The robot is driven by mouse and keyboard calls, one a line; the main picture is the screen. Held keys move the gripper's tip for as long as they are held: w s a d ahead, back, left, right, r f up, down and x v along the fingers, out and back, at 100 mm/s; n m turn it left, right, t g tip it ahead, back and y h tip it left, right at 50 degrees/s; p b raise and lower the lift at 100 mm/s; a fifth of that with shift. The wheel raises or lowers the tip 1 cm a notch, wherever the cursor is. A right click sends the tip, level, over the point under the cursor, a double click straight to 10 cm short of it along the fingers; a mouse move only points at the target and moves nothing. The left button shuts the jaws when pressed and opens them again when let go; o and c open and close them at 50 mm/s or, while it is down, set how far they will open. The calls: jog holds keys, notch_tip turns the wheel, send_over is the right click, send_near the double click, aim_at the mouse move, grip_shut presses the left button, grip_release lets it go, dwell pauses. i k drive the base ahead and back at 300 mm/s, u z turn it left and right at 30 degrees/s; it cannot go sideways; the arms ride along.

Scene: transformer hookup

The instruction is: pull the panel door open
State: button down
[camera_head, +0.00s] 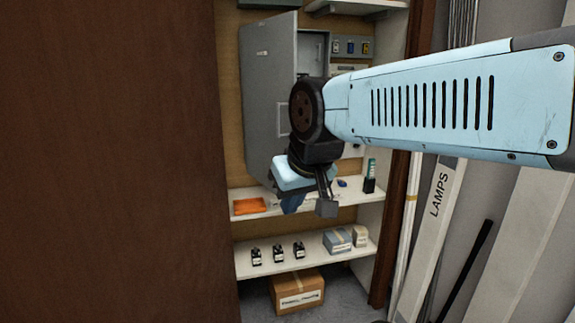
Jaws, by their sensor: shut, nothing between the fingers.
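The grey panel door (266,95) stands ajar on the back wall of the cabinet. Its right edge is swung out toward me, and part of the panel's inside (313,48) shows to the right of it. A light rectangular outline is on its face near the right edge, partly behind my arm. My gripper (326,204) is shut and empty, pointing down in front of the shelves, below and to the right of the door. My wrist hides the door's lower right part. I cannot tell whether the wrist touches the door.
A lower shelf (268,266) carries several small black items and boxes. A cardboard box (297,291) is on the floor. A brown cabinet door (110,160) fills the left.

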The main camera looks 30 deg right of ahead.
aim_at(268, 46)
jog(key=u, duration=0.45)
jog(key=k, duration=1.05)
jog(key=z, duration=0.25)
jog(key=i, duration=1)
jog(key=z, duration=0.6)
jog(key=i, duration=0.5)
